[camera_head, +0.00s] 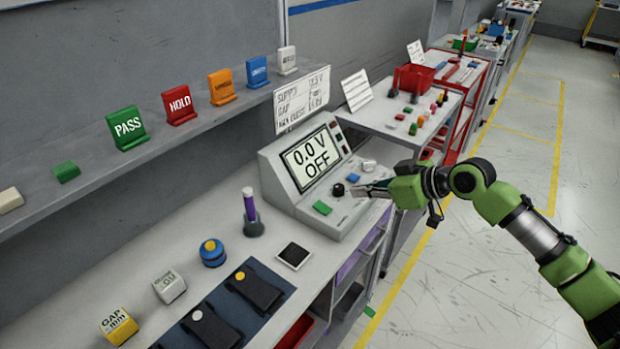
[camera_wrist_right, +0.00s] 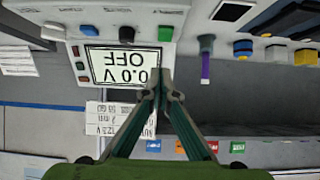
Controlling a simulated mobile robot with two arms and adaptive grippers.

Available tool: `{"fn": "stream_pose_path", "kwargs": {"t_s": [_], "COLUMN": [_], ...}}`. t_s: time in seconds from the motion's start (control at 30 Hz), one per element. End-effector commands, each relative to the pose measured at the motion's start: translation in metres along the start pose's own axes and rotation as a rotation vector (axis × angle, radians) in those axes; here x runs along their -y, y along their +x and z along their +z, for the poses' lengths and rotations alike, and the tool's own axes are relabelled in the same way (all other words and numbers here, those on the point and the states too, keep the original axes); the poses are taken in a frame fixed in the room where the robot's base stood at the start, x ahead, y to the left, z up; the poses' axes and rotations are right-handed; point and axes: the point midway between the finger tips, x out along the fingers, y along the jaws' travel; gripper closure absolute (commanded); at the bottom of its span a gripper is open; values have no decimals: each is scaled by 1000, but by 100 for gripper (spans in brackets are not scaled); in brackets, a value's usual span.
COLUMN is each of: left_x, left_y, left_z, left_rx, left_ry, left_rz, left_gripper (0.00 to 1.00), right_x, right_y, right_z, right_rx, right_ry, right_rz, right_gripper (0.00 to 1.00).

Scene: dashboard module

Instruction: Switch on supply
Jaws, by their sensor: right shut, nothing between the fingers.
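The supply (camera_head: 290,190) is a grey sloped console on the bench, and its screen (camera_head: 312,159) reads "0.0 V OFF". Its front panel carries a green button (camera_head: 322,208), a black knob (camera_head: 338,190), a blue button (camera_head: 353,178) and a whitish button (camera_head: 369,165). My right gripper (camera_head: 356,190) is over the panel's right part, near the knob and the blue button; I cannot tell whether it touches. The screen appears upside down in the right wrist view (camera_wrist_right: 105,66), with the shut, empty fingertips (camera_wrist_right: 162,82) overlapping its edge. My left gripper is not in view.
A purple-handled tool (camera_head: 250,208) stands left of the supply. A black square pad (camera_head: 293,256) and a dark blue mat (camera_head: 205,300) lie in front. A shelf (camera_head: 90,190) with coloured signs runs behind. A card (camera_head: 300,98) stands behind the supply.

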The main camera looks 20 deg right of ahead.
Motion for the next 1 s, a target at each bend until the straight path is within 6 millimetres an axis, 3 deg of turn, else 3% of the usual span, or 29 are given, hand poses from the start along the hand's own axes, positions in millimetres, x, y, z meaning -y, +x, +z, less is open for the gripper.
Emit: {"fn": "stream_pose_path", "kwargs": {"t_s": [0.17, 0.4, 0.57, 0.83, 1.0], "left_x": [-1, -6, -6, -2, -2], "left_y": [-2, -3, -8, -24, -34], "left_z": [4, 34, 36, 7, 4], "left_rx": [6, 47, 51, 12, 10], "left_ry": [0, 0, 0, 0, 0], "left_rz": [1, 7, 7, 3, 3], "left_gripper": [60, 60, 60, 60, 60], "right_x": [8, 7, 8, 9, 9], "right_y": [-7, -6, 2, 52, 88], "right_z": [-9, -9, -11, -13, -12], "right_rx": [0, -2, -5, -5, -3], "right_ry": [-20, -18, -15, -12, -13], "right_rz": [-19, -18, -19, -19, -19], "right_gripper": [100, 100, 100, 100, 100]}}
